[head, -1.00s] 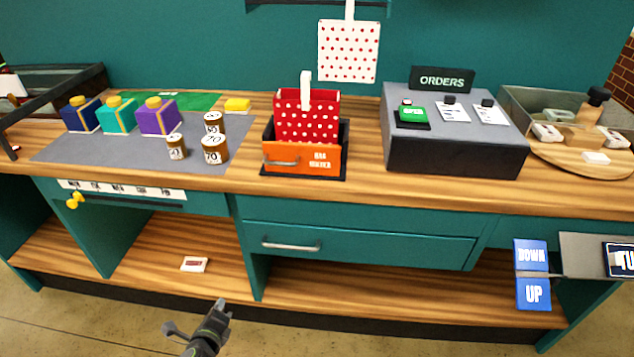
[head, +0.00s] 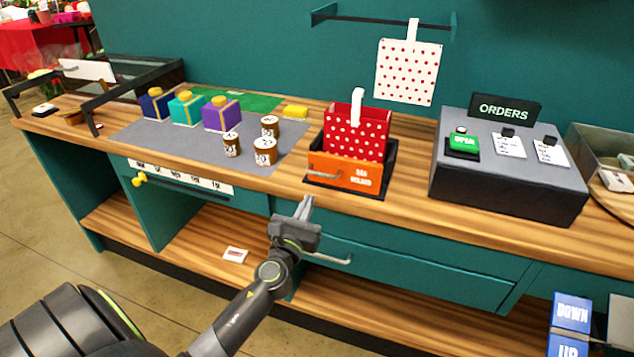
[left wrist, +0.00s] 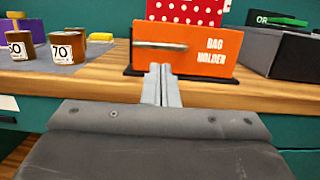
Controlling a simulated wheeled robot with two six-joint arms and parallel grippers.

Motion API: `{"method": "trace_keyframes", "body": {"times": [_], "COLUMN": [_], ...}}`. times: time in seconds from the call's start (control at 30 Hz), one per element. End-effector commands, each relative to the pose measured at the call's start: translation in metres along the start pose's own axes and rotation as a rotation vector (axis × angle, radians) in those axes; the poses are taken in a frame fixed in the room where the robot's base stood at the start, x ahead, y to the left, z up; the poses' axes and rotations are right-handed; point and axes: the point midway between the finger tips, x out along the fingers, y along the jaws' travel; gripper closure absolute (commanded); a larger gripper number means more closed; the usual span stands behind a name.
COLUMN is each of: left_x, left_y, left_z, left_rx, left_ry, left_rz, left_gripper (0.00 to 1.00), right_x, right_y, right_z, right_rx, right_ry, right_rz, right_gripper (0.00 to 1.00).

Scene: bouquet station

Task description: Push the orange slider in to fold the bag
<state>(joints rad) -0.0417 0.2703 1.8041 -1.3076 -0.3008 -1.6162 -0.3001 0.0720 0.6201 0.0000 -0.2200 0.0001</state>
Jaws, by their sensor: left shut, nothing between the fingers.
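The orange slider (head: 363,177) is the front of the bag holder on the counter, with a grey bar handle on its left part. It also shows in the left wrist view (left wrist: 215,50). A red bag with white dots (head: 357,133) stands upright in the holder behind it, with a white tab at its top. The black holder base (head: 390,160) shows around the sides. My left gripper (head: 305,208) is shut and empty, in front of and below the slider, near the counter's front edge. In the left wrist view its fingers (left wrist: 161,80) point at the slider's lower left part. My right gripper is not in view.
Left of the holder are brown jars (head: 265,151) on a grey mat and several coloured boxes (head: 222,115). Right is a grey ORDERS console (head: 510,165). A dotted white bag (head: 408,70) hangs behind. A drawer handle (head: 327,258) juts out below the counter.

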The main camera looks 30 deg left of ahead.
Motion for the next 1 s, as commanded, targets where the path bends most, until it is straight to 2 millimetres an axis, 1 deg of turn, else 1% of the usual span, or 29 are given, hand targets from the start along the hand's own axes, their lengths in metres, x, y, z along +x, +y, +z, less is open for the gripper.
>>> {"method": "trace_keyframes", "body": {"times": [0.03,0.1,0.2,0.33,0.5,0.87,0.93,1.0], "left_x": [0.012,0.026,0.042,0.057,0.067,0.068,0.072,0.08], "left_y": [0.0,0.0,0.0,0.0,0.0,0.0,0.0,0.0], "left_z": [0.002,0.002,0.001,0.0,0.0,-0.001,-0.002,-0.004], "left_rx": [0.001,0.001,0.0,0.0,0.0,-0.001,-0.001,0.0], "left_ry": [-0.002,-0.002,0.0,0.0,0.001,0.001,0.0,0.0], "left_rz": [0.0,0.0,0.0,0.0,0.001,0.001,0.0,0.0], "left_gripper": [1.0,1.0,1.0,1.0,1.0,1.0,1.0,1.0], "right_x": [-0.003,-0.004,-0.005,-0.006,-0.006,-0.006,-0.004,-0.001], "right_y": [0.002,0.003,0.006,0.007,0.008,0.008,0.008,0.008], "right_z": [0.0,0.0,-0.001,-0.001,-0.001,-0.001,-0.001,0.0], "right_rx": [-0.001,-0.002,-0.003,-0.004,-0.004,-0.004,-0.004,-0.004], "right_ry": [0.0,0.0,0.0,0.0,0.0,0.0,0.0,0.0], "right_rz": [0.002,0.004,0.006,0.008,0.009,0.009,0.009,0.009], "right_gripper": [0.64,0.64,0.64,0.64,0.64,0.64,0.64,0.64]}}
